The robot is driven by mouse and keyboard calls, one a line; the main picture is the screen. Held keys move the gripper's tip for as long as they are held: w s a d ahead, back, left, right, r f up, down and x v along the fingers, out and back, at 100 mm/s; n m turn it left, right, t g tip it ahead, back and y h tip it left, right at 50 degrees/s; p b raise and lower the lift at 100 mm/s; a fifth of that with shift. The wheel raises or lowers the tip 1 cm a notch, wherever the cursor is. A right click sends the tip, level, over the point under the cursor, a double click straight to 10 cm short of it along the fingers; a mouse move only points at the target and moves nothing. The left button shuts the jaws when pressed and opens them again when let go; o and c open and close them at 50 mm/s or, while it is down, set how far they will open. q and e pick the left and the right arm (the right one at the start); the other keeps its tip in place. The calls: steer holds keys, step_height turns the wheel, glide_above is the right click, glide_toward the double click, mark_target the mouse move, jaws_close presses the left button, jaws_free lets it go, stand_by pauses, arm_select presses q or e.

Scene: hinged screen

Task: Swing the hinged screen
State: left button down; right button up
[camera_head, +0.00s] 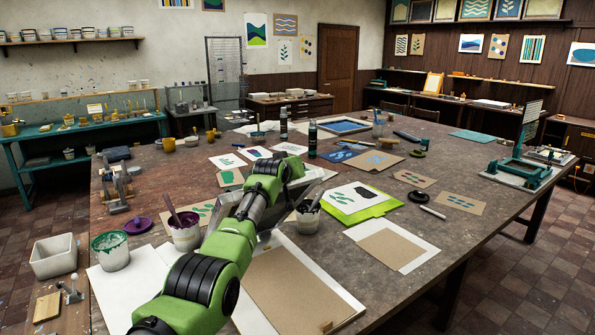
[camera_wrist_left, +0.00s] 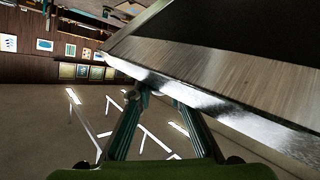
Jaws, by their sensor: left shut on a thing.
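The hinged screen (camera_wrist_left: 190,68) shows close up in the left wrist view, with a wood-grained frame, a bright silvery edge and a dark inner face. It runs at a slant across the upper right. My left gripper (camera_wrist_left: 143,92) has its fingertips together at the frame's near edge, shut on it. In the head view my green left arm reaches across the table and hides most of the screen and the gripper. A brown sheet (camera_head: 288,287) lies on the pale board below, to the right of the arm. My right gripper is not in view.
A purple ink pot (camera_head: 185,235) and a grey pot (camera_head: 307,220) stand close beside my arm. A green ink pot (camera_head: 110,250) is at the left. A bright green clipboard (camera_head: 375,211) and several prints lie to the right. The table's right front is mostly clear.

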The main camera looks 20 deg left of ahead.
arm_select(q)
steer(key=shift+a+r, duration=0.15)
steer(key=shift+r, duration=0.25)
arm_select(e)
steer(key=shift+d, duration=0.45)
arm_select(q)
steer(key=c, duration=1.9)
jaws_free()
steer(key=shift+f, duration=0.2)
steer(key=shift+f, duration=0.1)
steer(key=shift+v, duration=1.15)
steer(key=v, duration=0.9)
steer(key=shift+s, duration=0.3)
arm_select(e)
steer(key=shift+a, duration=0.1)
arm_select(q)
steer(key=shift+a, duration=0.1)
